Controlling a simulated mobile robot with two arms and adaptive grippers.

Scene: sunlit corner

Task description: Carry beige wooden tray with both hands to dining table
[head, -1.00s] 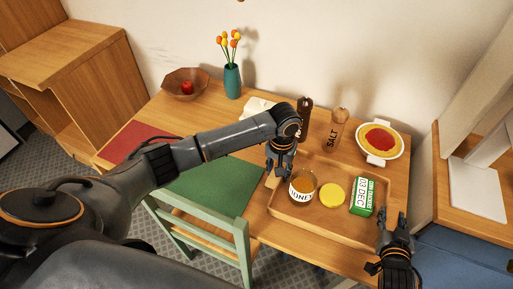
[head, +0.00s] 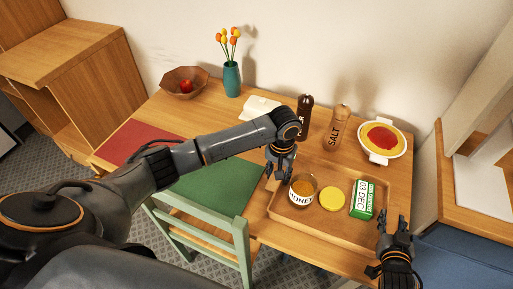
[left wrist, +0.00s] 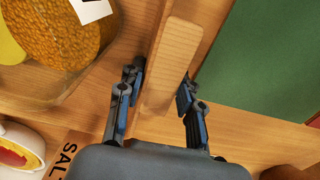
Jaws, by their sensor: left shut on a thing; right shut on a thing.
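My left gripper (head: 277,175) is at the tray's left end. In the left wrist view, its fingers (left wrist: 160,78) are on both sides of the tray's wooden handle (left wrist: 175,55), shut on it. My right gripper (head: 395,219) is at the tray's right end, shut on the tray; its contact is partly hidden.
Behind the tray stand the salt mill (head: 336,128), a dark mill (head: 305,114) and a white dish (head: 381,140). Green (head: 215,185) and red (head: 135,140) placemats lie left. A green chair (head: 205,225) stands in front. A vase (head: 232,80) and bowl (head: 184,84) sit at the back.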

